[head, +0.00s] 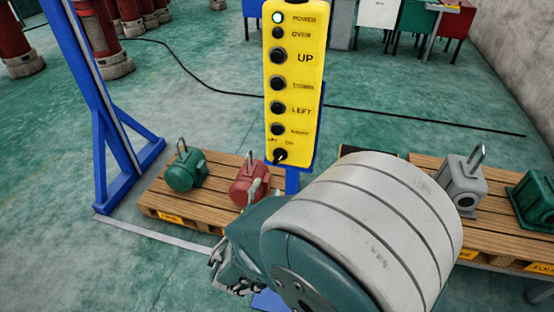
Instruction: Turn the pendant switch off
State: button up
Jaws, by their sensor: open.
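The yellow pendant (295,80) hangs upright in the middle of the head view. Its round POWER lamp at the top glows pale green-white. The black rotary switch (280,156) is at its bottom end, under small OFF and ON labels. Its pointer seems to lean right, toward ON, but it is too small to be sure. My gripper (238,225) is below and left of the switch, apart from it. It is open, and its fingers show nothing between them. My large arm link hides part of the gripper and the lower pendant post.
A left pallet (190,208) holds a green motor (184,171) and a red motor (248,180). A right pallet (483,222) holds a grey part (461,186) and a green part (535,200). A blue upright frame (88,70) stands left. A black cable (200,80) crosses the floor behind.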

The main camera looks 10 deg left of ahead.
aim_at(278, 160)
jog(key=w, duration=0.6)
jog(key=w+d, duration=0.1)
jog(key=w, duration=0.3)
jog(key=shift+w, duration=0.1)
jog(key=shift+r, duration=0.1)
grip_shut()
